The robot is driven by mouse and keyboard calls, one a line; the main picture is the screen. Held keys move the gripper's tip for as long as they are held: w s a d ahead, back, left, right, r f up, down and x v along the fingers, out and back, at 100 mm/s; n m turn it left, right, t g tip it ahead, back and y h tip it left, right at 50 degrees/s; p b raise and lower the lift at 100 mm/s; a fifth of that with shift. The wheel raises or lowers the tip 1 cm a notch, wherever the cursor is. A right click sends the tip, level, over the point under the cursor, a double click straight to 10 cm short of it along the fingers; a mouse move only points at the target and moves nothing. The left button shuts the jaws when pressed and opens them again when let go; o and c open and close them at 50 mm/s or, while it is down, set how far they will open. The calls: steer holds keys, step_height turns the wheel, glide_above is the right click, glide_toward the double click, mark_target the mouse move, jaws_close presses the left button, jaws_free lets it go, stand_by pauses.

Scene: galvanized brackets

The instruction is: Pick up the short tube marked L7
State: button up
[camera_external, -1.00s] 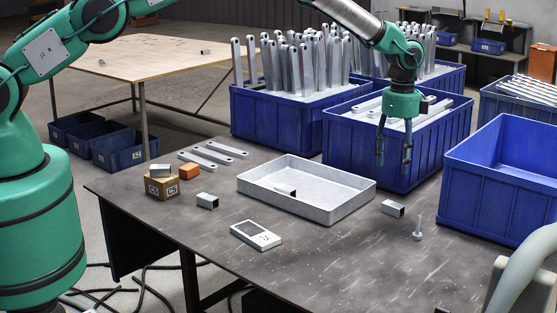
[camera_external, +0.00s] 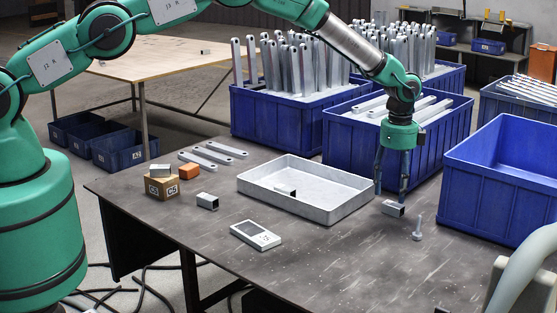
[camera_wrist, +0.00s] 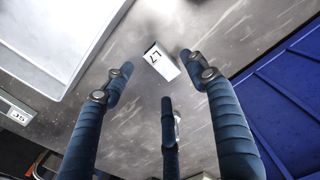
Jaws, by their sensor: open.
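The short tube marked L7 (camera_wrist: 160,61) is a small square metal tube lying on the dark table. Its white face with the black "L7" shows in the wrist view. In the external view it is the small tube (camera_external: 393,208) right of the tray. My gripper (camera_external: 391,193) is open and empty, pointing down just above and behind the tube. In the wrist view its blue fingers (camera_wrist: 160,75) are spread, with the tube between and slightly beyond the tips. I see no contact.
A grey tray (camera_external: 330,216) with a small tube (camera_external: 285,190) in it stands to the left. An upright bolt (camera_external: 418,229) stands close on the right. Blue crates (camera_external: 350,160) line the table's back. Another tube (camera_external: 207,201) and a white device (camera_external: 256,236) lie further left.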

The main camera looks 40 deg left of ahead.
mark_target(392, 205)
steer(key=shift+f, duration=0.15)
steer(key=shift+s+f+b, duration=0.1)
steer(key=shift+f+b, duration=0.45)
steer(key=shift+f, duration=1.95)
steer(key=c, duration=1.3)
